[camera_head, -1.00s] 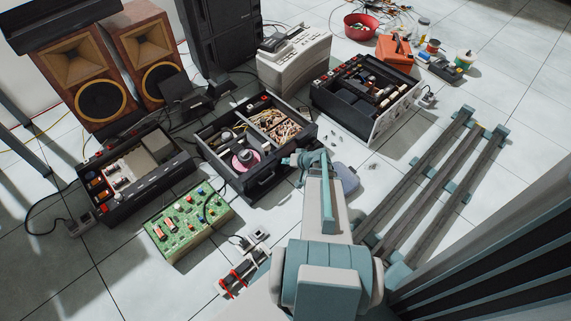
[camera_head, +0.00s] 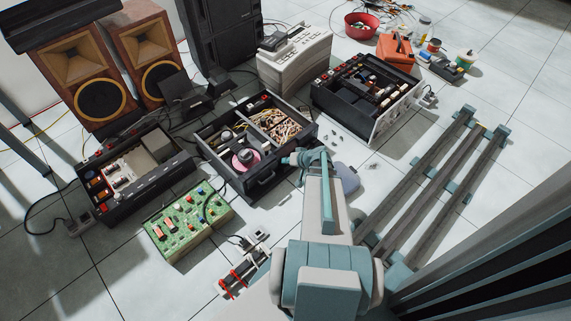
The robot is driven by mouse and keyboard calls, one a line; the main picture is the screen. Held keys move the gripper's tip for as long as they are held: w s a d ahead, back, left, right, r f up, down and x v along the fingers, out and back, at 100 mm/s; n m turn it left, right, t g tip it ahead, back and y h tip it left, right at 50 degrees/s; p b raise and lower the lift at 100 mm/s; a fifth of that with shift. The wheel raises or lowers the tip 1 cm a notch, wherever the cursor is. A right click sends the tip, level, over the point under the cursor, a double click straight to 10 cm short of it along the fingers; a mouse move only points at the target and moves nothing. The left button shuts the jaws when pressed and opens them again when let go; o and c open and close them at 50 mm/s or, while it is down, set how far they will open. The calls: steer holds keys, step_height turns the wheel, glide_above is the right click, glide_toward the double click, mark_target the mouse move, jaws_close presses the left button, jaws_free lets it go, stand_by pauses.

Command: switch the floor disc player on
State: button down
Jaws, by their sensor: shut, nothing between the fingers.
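Several opened black electronics units stand on the floor, and I cannot tell for sure which is the disc player. The middle black unit (camera_head: 262,187) has no lid. It holds a round part with a pink disc (camera_head: 245,160) at its front left and a bundle of pale wires at its right. My gripper (camera_head: 288,160) is at the end of my arm, over or close to the front right side of this unit. It looks shut and empty. Its fingertips are small and partly hidden by my wrist, so I cannot tell whether they touch the unit. No power switch can be made out.
Another open black unit (camera_head: 142,187) stands left, with a green circuit board (camera_head: 188,222) in front. An open unit with a pale front (camera_head: 393,112) stands right. Wooden speakers (camera_head: 80,65) are behind. A grey-teal rail frame (camera_head: 432,185) lies right. Cables cross the floor.

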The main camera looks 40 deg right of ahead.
steer(key=r+p, duration=0.1)
steer(key=r, duration=0.3)
steer(key=shift+w+r, duration=0.1)
steer(key=shift+w, duration=0.1)
steer(key=shift+s+r+p, duration=0.1)
steer(key=shift+r+p, duration=0.25)
steer(key=shift+s, duration=0.1)
stand_by(1.0)
steer(key=shift+d, duration=0.1)
